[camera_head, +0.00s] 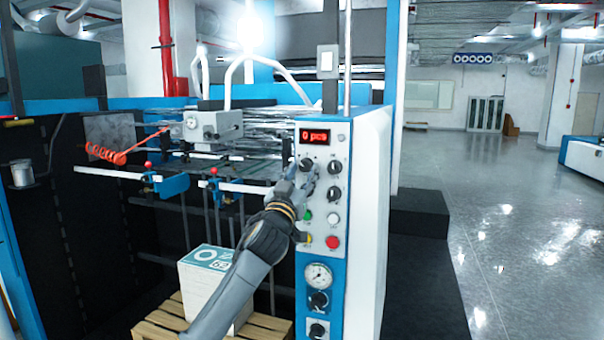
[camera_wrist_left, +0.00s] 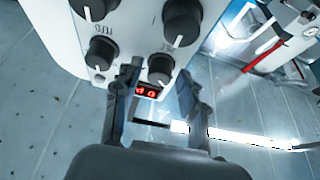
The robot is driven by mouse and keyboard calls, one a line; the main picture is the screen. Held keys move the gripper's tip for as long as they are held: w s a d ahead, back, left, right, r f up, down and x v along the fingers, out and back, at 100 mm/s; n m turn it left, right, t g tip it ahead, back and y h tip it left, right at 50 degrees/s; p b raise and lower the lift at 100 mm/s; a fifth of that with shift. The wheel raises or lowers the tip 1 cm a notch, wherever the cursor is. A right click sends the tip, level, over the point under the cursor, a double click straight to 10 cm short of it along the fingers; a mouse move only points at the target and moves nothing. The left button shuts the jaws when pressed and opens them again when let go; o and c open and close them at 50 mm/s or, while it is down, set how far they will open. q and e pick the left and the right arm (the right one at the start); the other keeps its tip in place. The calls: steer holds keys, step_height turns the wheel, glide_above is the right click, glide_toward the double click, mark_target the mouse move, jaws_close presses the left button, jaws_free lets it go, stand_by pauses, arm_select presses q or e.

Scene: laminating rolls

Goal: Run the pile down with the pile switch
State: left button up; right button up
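The control panel (camera_head: 323,215) is a light face on a blue-edged post, with black rotary knobs, coloured buttons and a red display (camera_head: 315,137) reading "0 pcs". I cannot read which control is the pile switch. My left gripper (camera_head: 301,179) is at the upper knobs, just below the display. In the left wrist view its fingers (camera_wrist_left: 158,93) are apart, with a black knob (camera_wrist_left: 160,68) at the gap between them; contact is unclear. The pile, a white stack with a teal top (camera_head: 203,283), stands on a wooden pallet (camera_head: 163,325). My right gripper is not in view.
A pressure gauge (camera_head: 319,275) and more knobs sit lower on the panel, below the red button (camera_head: 333,242). Feeder rails and a grey box (camera_head: 213,126) are left of the panel. A dark step (camera_head: 420,214) and open floor (camera_head: 510,240) lie to the right.

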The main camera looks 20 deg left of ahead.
arm_select(q)
jaws_close()
steer(key=shift+a+r+m+h+p, duration=0.15)
steer(key=shift+m+h+p, duration=0.45)
steer(key=shift+m+p, duration=0.4)
steer(key=m+h+p, duration=0.1)
steer(key=m+p, duration=0.1)
steer(key=m+g+h+p, duration=0.1)
steer(key=m+p, duration=0.1)
steer(key=m, duration=0.1)
steer(key=m+h+p, duration=0.1)
steer(key=m+p, duration=0.1)
steer(key=p, duration=0.1)
steer(key=shift+a+r+m+g+h, duration=0.2)
steer(key=shift+m+g+h, duration=0.1)
steer(key=shift+m, duration=0.1)
steer(key=shift+f+m+g+h+p, duration=0.15)
steer(key=shift+m+g+h+p, duration=0.25)
steer(key=shift+m+p, duration=0.9)
steer(key=shift+o, duration=2)
jaws_free()
